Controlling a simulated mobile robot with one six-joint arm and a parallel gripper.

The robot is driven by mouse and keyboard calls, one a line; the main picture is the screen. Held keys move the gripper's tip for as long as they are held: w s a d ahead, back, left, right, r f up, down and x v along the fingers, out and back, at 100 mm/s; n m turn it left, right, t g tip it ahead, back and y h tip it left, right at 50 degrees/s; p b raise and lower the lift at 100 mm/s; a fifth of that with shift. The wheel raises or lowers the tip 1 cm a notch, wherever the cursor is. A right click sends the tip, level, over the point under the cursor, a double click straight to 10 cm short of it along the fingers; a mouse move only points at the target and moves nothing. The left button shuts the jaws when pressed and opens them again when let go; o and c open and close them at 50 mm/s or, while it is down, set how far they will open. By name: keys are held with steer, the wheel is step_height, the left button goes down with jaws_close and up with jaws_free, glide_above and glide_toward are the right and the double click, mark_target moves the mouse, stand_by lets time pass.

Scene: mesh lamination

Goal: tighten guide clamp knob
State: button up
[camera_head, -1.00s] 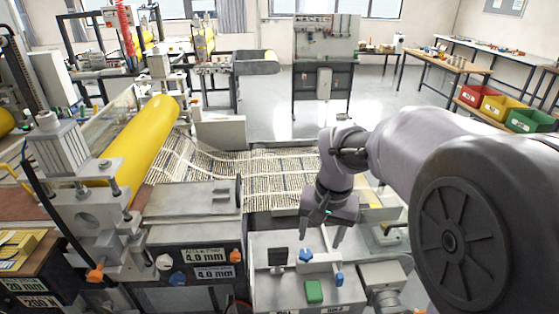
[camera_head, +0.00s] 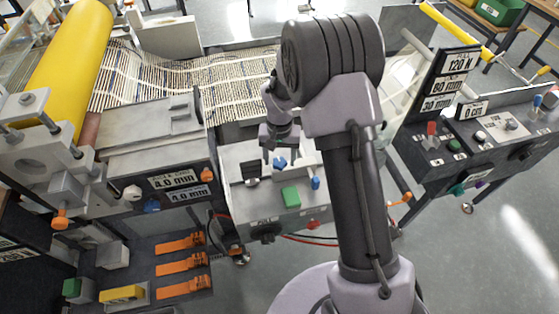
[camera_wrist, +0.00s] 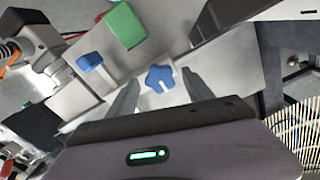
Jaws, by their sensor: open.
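A blue lobed knob (camera_wrist: 160,79) sits on the grey guide unit (camera_head: 233,188); in the head view the knob (camera_head: 280,162) shows just below my gripper. My gripper (camera_wrist: 163,92) is open and empty, with one finger on each side of the knob in the wrist view. In the head view my gripper (camera_head: 279,152) is above the unit's top. Whether the fingers touch the knob cannot be told. A second, smaller blue knob (camera_wrist: 90,62) stands on a metal block, and it also shows in the head view (camera_head: 315,183).
A green block (camera_head: 291,196) is on the unit's front. The woven mesh (camera_head: 150,80) runs behind it, with a yellow roller (camera_head: 72,65) at left. Orange-handled tools (camera_head: 182,264) lie lower left. A control panel (camera_head: 490,135) stands at right.

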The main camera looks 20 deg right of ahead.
steer(key=shift+f, duration=0.25)
jaws_close()
steer(key=m+b, duration=0.2)
steer(key=m, duration=0.2)
steer(key=m+b, duration=0.2)
steer(key=m, duration=0.2)
steer(key=shift+m, duration=0.4)
steer(key=m+b, duration=0.2)
steer(key=m, duration=0.2)
steer(key=m+b, duration=0.2)
steer(key=m, duration=0.3)
steer(key=shift+w, duration=0.1)
steer(key=shift+r, duration=0.1)
